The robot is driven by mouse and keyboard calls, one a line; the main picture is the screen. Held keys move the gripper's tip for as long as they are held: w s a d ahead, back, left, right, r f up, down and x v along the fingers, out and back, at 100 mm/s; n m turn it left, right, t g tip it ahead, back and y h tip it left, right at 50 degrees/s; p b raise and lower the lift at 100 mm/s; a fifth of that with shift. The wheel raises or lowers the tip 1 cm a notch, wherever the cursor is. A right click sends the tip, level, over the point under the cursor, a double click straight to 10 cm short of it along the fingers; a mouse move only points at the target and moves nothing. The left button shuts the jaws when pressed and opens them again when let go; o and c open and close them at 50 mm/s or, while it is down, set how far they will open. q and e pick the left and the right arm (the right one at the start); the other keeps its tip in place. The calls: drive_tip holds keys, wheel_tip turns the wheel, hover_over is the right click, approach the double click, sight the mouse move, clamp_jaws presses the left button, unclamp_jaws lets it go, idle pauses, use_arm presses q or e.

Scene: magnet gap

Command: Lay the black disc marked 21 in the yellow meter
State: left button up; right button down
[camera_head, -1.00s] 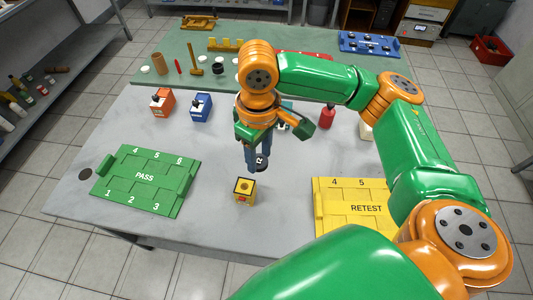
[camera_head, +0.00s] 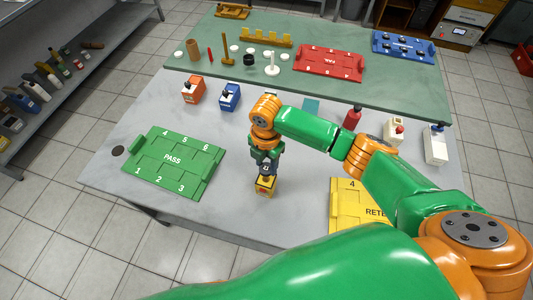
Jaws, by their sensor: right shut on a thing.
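The yellow meter (camera_head: 265,190) stands on the grey front part of the table, right of the green PASS tray. My right gripper (camera_head: 266,169) points down right above it, shut on the black disc (camera_head: 265,167), whose white number is too small to read surely. The disc is at the meter's top; I cannot tell whether it touches. The gripper and disc hide the meter's top. My left gripper is not in view.
The green PASS tray (camera_head: 152,174) lies left and the yellow RETEST tray (camera_head: 343,213) right, partly behind my arm. An orange meter (camera_head: 193,91), a blue meter (camera_head: 229,97) and a red bottle (camera_head: 352,117) stand behind. The red FAIL tray (camera_head: 329,63) lies on the green mat.

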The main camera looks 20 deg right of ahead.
sight(266, 179)
idle(0.3)
drive_tip(key=shift+f+b, duration=1.8)
drive_tip(key=shift+f, duration=1.05)
drive_tip(key=shift+f, duration=0.15)
drive_tip(key=shift+c, duration=1.4)
unclamp_jaws()
drive_tip(key=c, duration=0.5)
